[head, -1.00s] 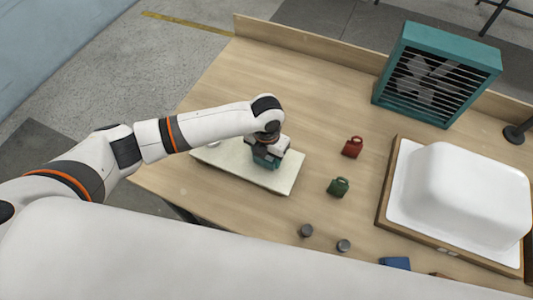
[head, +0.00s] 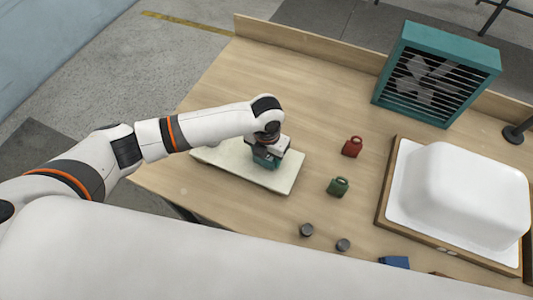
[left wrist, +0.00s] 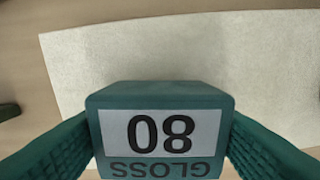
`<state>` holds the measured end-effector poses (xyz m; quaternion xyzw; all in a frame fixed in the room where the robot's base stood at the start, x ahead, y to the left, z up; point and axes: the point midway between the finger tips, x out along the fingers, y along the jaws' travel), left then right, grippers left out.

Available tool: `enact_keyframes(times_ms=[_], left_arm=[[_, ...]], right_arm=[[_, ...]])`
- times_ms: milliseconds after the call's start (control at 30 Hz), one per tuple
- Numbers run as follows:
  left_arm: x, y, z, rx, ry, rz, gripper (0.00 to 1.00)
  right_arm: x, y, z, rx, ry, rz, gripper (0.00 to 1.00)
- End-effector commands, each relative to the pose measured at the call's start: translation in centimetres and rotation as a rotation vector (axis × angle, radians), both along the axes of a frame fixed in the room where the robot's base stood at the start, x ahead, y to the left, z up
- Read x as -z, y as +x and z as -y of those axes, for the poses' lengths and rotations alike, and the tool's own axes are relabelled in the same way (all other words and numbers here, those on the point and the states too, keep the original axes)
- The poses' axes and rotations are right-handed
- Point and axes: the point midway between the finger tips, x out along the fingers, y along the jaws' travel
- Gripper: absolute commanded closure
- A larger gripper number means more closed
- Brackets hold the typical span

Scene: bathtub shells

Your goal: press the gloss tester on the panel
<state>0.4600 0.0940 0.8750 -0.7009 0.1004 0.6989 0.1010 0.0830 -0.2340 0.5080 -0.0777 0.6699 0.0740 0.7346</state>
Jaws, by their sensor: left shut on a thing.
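The gloss tester (head: 266,161) is a teal box over the pale panel (head: 225,163) on the wooden table. In the left wrist view the gloss tester (left wrist: 160,130) shows a white label reading "80" and "GLOSS", upside down, with the panel (left wrist: 190,50) behind it. My left gripper (head: 270,150) is shut on the gloss tester, with its teal fingers on either side of it. I cannot tell whether the tester's underside touches the panel. My right gripper is not in view.
A red can (head: 352,146) and a green can (head: 338,187) stand right of the panel. Two dark knobs (head: 306,230) (head: 343,245) lie near the front. A white tub shell (head: 470,195) sits on a framed board at right. A teal fan box (head: 437,72) stands behind.

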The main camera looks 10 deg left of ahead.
Motion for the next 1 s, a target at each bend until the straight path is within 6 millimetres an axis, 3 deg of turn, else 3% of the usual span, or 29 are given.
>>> enact_keyframes(times_ms=[800, 1000], left_arm=[[-6.4, 0.0, 0.0, 0.001, 0.000, 0.000, 0.58], [-7.1, 0.0, 0.0, 0.000, 0.000, -0.001, 0.58]], right_arm=[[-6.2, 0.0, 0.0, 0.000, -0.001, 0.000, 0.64], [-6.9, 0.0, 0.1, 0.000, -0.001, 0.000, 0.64]])
